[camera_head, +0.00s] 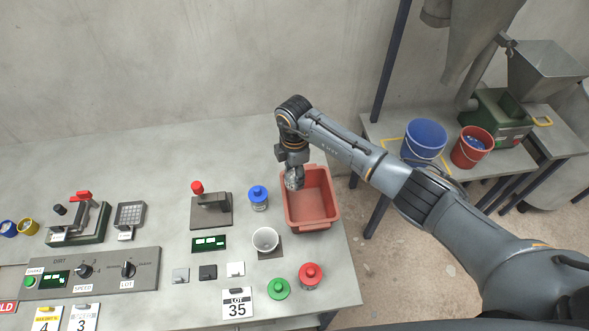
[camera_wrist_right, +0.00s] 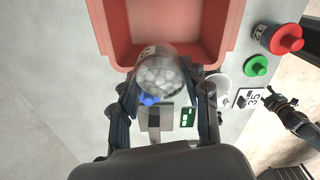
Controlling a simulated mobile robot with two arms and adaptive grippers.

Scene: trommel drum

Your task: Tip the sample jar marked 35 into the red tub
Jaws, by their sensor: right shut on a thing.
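My right gripper (camera_head: 293,166) is shut on a clear sample jar (camera_head: 294,180) full of pale grey stones. The jar also shows between the fingers in the right wrist view (camera_wrist_right: 162,74). Its label is only partly visible and I cannot read it. No lid shows on it, and its exact tilt is hard to tell. The jar is over the left side of the red tub (camera_head: 321,224), whose visible floor looks empty. A card marked 35 (camera_head: 238,303) lies at the table's front beside a green lid (camera_head: 278,289). My left gripper (camera_wrist_right: 282,104) shows only in the right wrist view; its opening is unclear.
A blue-lidded jar (camera_head: 258,198) and a white cup (camera_head: 265,239) stand left of the tub. A red-lidded jar (camera_head: 310,275) stands in front. Buckets (camera_head: 424,140) stand on the right bench.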

